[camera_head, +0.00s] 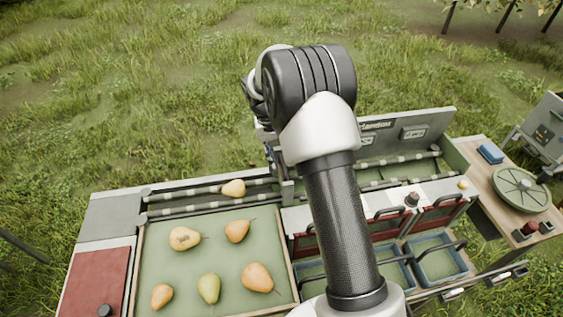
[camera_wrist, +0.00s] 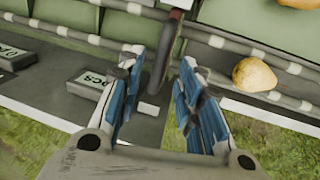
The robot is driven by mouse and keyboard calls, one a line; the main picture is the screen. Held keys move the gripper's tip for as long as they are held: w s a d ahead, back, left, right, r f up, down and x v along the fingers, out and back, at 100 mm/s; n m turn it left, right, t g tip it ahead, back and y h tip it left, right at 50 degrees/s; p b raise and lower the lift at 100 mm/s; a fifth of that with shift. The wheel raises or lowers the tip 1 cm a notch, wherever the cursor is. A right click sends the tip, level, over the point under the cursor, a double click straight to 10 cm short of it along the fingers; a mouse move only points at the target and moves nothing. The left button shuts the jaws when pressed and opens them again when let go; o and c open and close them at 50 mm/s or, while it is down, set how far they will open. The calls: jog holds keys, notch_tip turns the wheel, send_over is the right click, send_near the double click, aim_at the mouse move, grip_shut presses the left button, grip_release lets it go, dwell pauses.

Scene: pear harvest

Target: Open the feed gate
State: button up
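The feed gate looks to be the dark upright bar (camera_wrist: 162,62) across the roller lane in the wrist view, with a dull red part at its top edge. My gripper (camera_wrist: 161,57) is open, with one blue-padded finger on each side of this bar. Gaps show between the bar and both fingers, and I cannot tell how deep it sits between them. In the head view my arm hides the gripper and most of the gate area. A yellow pear (camera_wrist: 255,74) rests on the lane rollers beside the gate; it also shows in the head view (camera_head: 233,188).
A green tray (camera_head: 205,260) with several pears lies at the front left. Blue bins (camera_head: 440,265) stand below red flaps on the right. A side table (camera_head: 507,188) holds a round green disc and a blue block. Labelled plates (camera_wrist: 89,84) sit near my left finger.

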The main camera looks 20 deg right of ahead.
jog(key=shift+d+f, duration=0.25)
jog(key=shift+f, duration=0.95)
jog(key=shift+c, duration=0.4)
grip_shut()
